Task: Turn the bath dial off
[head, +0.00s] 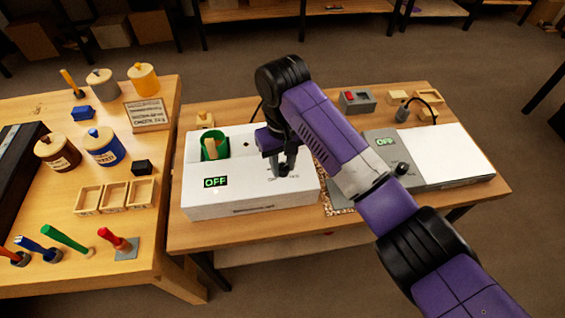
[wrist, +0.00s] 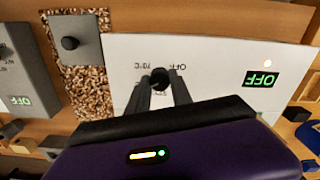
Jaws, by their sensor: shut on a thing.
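The bath is a long white box (head: 240,195) on the right-hand bench, with a green-lit display (head: 215,181) reading OFF on its front. The wrist view shows the same box (wrist: 215,55) upside down, with its OFF display (wrist: 261,79). Its small black dial (wrist: 160,75) stands between printed "Off" and "70°C" labels. My gripper (head: 284,168) reaches down to the box's right part, and in the wrist view its two fingers (wrist: 161,88) are shut on the dial. The fingers hide part of the dial, and I cannot make out a pointer mark on it.
A green pot (head: 214,147) sits in the box's opening, left of my gripper. A grey hotplate-like unit (head: 385,147) with another OFF display and black knob stands to the right, beside a white panel (head: 440,155). Jars, wooden trays and coloured-handled tools fill the left bench.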

